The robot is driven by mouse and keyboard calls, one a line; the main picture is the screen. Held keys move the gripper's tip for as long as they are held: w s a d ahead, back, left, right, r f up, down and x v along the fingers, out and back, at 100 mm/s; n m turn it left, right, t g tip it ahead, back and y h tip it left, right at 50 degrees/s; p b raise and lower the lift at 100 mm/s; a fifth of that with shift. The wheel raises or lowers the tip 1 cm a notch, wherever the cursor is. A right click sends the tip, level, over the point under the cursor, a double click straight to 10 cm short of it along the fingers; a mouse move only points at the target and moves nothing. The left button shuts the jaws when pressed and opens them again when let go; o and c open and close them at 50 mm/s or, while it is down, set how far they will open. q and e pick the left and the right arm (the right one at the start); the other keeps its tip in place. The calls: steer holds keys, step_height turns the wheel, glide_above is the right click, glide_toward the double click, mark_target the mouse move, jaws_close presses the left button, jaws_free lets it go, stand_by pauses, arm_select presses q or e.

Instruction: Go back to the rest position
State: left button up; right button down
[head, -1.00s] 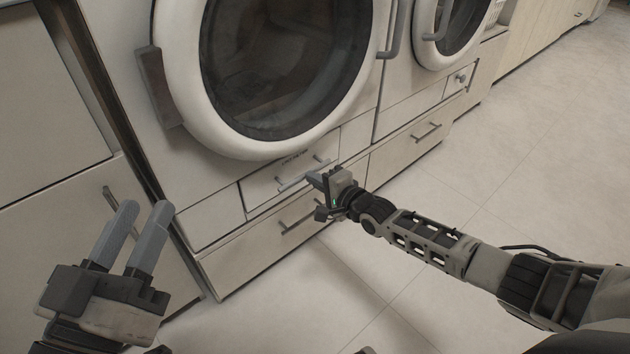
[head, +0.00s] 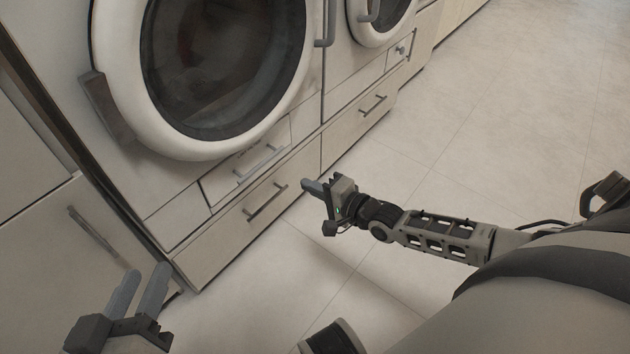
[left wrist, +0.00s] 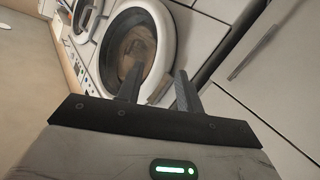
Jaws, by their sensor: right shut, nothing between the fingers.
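My left gripper (head: 138,290) is at the lower left of the head view, in front of the cabinets. Its two fingers stand apart with nothing between them; the left wrist view (left wrist: 157,88) also shows the gap. My right gripper (head: 312,187) is near the middle of the head view, shut and empty. It is above the floor, to the right of the lower drawers and apart from their handles.
A front-loading washer (head: 182,148) with a closed round door stands ahead, and a second one (head: 353,30) is beyond it. Below are drawers with bar handles (head: 265,203). A cabinet (head: 30,240) is at the left. The tiled floor (head: 480,130) at the right is clear.

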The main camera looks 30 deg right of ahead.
steer(key=shift+s+d+r, duration=0.1)
steer(key=shift+s+d, duration=0.05)
steer(key=shift+s, duration=0.25)
steer(key=shift+r, duration=0.1)
